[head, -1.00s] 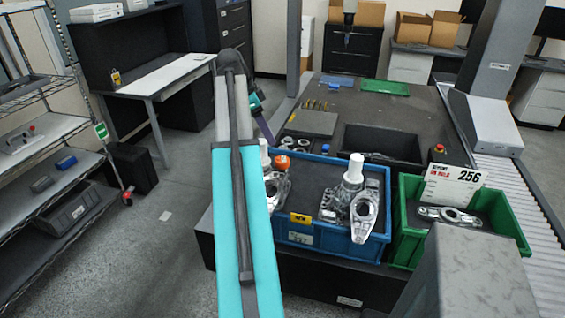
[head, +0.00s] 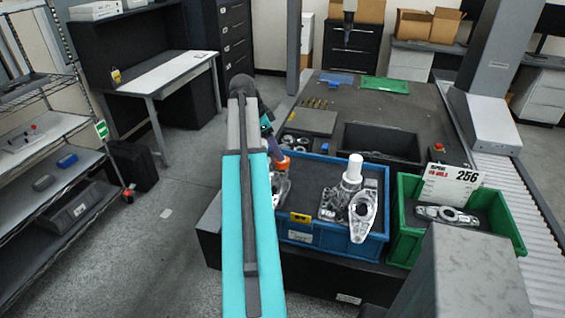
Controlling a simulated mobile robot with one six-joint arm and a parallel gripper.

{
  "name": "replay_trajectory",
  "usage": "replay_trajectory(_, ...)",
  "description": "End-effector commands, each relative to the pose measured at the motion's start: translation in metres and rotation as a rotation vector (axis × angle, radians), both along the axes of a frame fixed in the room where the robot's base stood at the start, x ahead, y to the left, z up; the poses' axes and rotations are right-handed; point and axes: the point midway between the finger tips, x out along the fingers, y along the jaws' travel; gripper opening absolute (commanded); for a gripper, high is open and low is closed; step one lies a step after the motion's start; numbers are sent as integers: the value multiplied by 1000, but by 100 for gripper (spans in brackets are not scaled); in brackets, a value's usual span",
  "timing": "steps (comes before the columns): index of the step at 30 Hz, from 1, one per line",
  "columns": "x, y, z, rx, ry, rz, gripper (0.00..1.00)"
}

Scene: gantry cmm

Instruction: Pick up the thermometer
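I cannot make out a thermometer for certain. A small orange item (head: 284,163) shows at the left end of the blue bin (head: 372,240), just right of my arm; its shape is too small to tell. My teal and grey arm reaches forward over the left end of the bin. Its purple wrist section points down behind the forearm toward the orange item. My gripper (head: 278,158) is near there, but its fingers are too small and hidden to read. I cannot tell whether it touches anything.
Metal castings and a white-capped cylinder (head: 354,168) stand in the blue bin. A green bin (head: 495,232) with a casting and a sign marked 256 is at right. Behind lie a dark tray (head: 380,140), a grey plate (head: 311,121) and a green board (head: 385,85). Shelves stand left.

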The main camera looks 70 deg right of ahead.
Motion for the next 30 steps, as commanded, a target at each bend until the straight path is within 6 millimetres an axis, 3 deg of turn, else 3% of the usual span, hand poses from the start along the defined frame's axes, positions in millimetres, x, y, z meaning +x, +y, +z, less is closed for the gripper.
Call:
replay_trajectory(8,-2,-1,-3,1,1,0,63)
replay_trajectory(24,-14,-13,-41,1,1,0,63)
replay_trajectory(30,-16,-15,-47,1,1,0,63)
